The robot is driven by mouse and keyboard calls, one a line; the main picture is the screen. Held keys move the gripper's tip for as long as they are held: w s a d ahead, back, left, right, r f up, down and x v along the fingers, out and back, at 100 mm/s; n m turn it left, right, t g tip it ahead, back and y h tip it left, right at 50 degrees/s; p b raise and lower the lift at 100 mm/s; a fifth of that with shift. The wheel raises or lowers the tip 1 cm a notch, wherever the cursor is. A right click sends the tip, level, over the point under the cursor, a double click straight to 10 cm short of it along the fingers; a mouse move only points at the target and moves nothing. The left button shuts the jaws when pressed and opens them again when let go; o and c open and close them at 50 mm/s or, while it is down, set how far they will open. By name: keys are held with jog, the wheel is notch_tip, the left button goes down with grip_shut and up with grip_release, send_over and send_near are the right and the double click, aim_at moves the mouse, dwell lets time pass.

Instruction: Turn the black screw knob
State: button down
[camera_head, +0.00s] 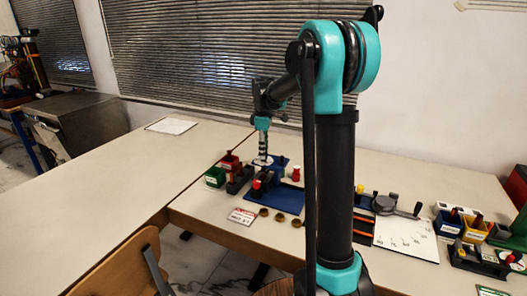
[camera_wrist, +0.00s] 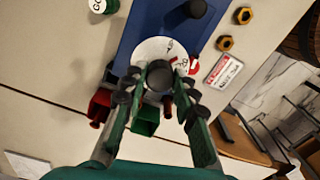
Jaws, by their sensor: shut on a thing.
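The black screw knob (camera_wrist: 159,76) shows in the wrist view, in front of a white marked disc (camera_wrist: 150,48) on the blue rig (camera_wrist: 165,20). My gripper (camera_wrist: 159,84) has a finger on each side of the knob and is shut on it. In the head view my gripper (camera_head: 263,148) points down over the white disc (camera_head: 262,161) of the blue rig (camera_head: 286,197). The knob itself is too small and covered to make out there.
Red and green bins (camera_head: 215,177) stand left of the rig. A labelled card (camera_head: 242,216) and several brass nuts (camera_head: 279,217) lie in front. A red-topped piece (camera_head: 296,173) stands to the right. The left table (camera_head: 110,195) is mostly clear.

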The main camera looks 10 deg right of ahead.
jog(key=m, duration=0.6)
jog(key=shift+m, duration=0.3)
jog(key=m, duration=1.1)
jog(key=shift+m, duration=0.4)
jog(key=m, duration=0.5)
jog(key=shift+m, duration=0.4)
jog(key=c, duration=1.2)
grip_release()
jog(key=shift+r, duration=0.1)
